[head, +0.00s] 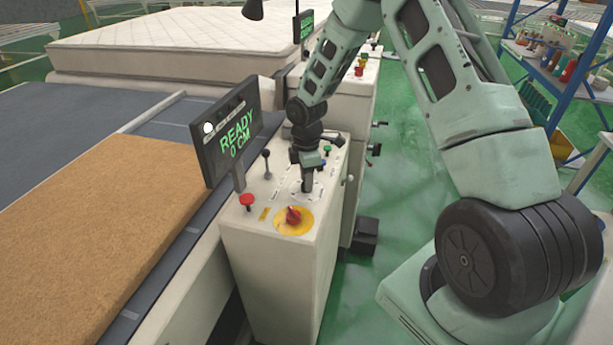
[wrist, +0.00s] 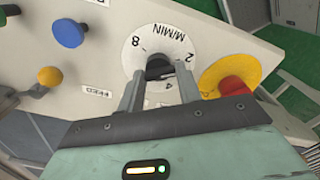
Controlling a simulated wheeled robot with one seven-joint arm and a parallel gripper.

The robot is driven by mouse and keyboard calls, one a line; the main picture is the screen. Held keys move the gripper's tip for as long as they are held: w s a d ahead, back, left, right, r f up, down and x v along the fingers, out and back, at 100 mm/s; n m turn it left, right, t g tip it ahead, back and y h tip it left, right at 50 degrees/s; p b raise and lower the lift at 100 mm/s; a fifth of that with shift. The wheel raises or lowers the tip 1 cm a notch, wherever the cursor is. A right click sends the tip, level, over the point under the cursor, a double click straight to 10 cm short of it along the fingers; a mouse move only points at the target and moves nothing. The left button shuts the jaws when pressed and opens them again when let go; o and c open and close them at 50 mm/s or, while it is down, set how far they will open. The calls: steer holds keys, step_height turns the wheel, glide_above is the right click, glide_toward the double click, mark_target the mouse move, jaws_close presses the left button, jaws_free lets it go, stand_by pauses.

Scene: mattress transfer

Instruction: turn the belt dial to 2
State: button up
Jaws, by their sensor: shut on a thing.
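The belt dial (wrist: 153,45) is a round white plate marked M/MIN with 8, 4 and 2 around it, with a dark knob (wrist: 158,68) at its middle. My gripper (wrist: 160,82) is shut on the knob, one finger on each side. Where the knob points is hidden between the fingers. In the head view my gripper (head: 307,182) reaches down onto the top of the white control console (head: 275,250), and mostly covers the dial.
A red knob on a yellow disc (head: 294,217) sits close beside the dial. A red button (head: 247,200), a black lever (head: 267,162) and a green button (head: 327,149) are also on the console. A screen (head: 233,135) reads READY 0 CM.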

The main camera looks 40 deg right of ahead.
stand_by(0.3)
steer(key=o, duration=1)
step_height(320, 180, up, 18)
steer(key=b, duration=0.2)
steer(key=shift+f+b, duration=0.25)
steer(key=shift+b, duration=0.1)
steer(key=s+a+r+m, duration=0.1)
steer(key=s+a, duration=0.4)
steer(key=a, duration=0.4)
steer(key=s+a+m, duration=0.1)
steer(key=s+a, duration=0.5)
steer(key=a, duration=0.3)
steer(key=s+a+m, duration=0.1)
steer(key=s+a, duration=0.1)
steer(key=s, duration=0.4)
steer(key=s+a+f+m, duration=0.1)
steer(key=s+a, duration=0.2)
steer(key=s, duration=0.4)
steer(key=s+a+m, duration=0.2)
steer(key=s+a, duration=0.1)
steer(key=s, duration=0.3)
steer(key=shift+s+a+f+y, duration=0.15)
steer(key=shift+s+f+y, duration=0.05)
steer(key=shift+s+y, duration=0.1)
